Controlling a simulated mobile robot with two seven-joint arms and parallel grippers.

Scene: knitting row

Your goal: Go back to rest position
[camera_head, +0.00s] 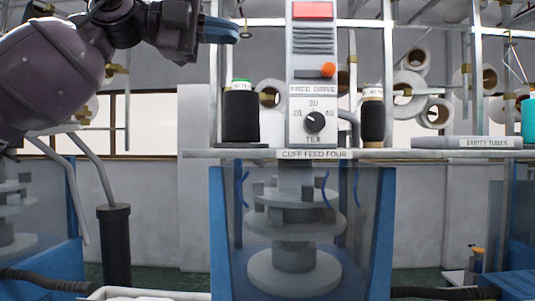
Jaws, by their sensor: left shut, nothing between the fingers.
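My left gripper (228,32) shows at the upper left, its blue fingers shut and empty, pointing right. It hangs in the air above and left of the black yarn cone with the green top (241,114), apart from it. My left arm comes in from the left edge and covers part of the background. My right gripper is not in the view. The control box marked TEX (313,120), with a dial and an orange knob (328,70), stands at the centre on the shelf marked CUFF FEED FOUR (420,153).
A second dark cone (372,117) stands right of the box. A grey tray marked EMPTY TUBES (467,142) and a teal cone (528,119) are farther right. Metal posts rise behind the shelf. Below is a blue-framed machine (378,235) with stacked grey discs (293,272).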

